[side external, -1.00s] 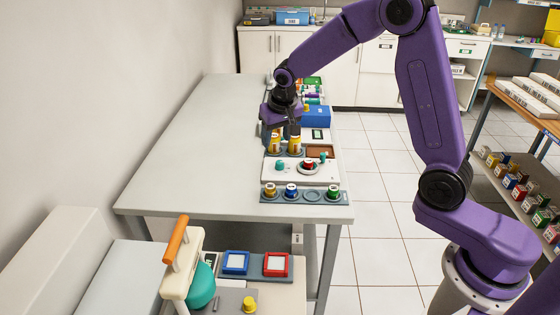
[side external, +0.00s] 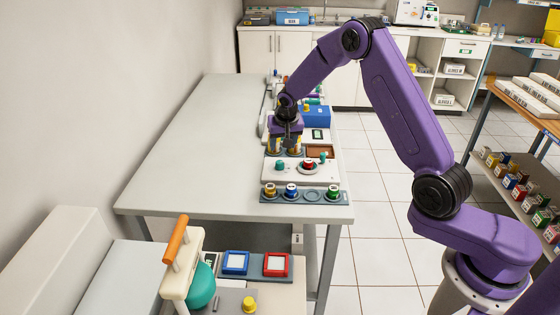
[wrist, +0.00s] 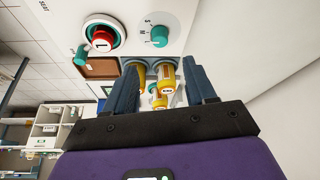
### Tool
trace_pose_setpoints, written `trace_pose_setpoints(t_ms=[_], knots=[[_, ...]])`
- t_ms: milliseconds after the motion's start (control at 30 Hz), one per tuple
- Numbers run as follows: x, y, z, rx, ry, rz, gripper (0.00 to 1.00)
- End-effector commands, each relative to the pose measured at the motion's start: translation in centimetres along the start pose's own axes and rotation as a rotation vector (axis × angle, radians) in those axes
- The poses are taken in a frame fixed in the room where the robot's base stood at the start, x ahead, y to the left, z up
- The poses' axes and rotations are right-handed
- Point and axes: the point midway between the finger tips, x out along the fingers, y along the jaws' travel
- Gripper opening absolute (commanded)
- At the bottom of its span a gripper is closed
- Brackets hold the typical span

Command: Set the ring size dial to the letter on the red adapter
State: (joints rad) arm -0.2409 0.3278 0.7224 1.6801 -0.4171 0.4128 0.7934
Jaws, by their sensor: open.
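The red adapter (side external: 308,163) sits in a round socket on the white unit; it also shows at the upper left of the wrist view (wrist: 102,39). Its white top has a dark mark I cannot read for sure. The teal ring size dial (side external: 280,165) is beside it; the wrist view shows the dial (wrist: 159,37) with small letters around it, S and M among them. My gripper (wrist: 161,76) is open and empty, apart from the dial. Its fingers frame yellow-banded cylinders (wrist: 165,72) beyond them. In the side view my gripper (side external: 287,146) is over those cylinders, partly hiding them.
A teal lever knob (side external: 323,156) stands beside the red adapter. A grey rack (side external: 312,197) in front holds gold, blue and green adapters and one empty place. A blue box (side external: 317,117) stands behind. The table's left side (side external: 190,150) is clear.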

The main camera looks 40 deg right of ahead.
Motion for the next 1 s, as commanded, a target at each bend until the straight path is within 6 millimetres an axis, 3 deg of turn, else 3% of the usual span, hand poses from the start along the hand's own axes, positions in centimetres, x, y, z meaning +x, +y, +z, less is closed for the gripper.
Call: trace_pose_setpoints(t_ms=[500, 700, 1000], knots=[[8.4, 0.1, 0.0, 0.001, -0.001, 0.001, 0.55], [10.2, 0.1, 0.0, 0.000, 0.000, 0.000, 0.55], [10.7, 0.0, 0.0, 0.000, 0.002, 0.000, 0.55]])
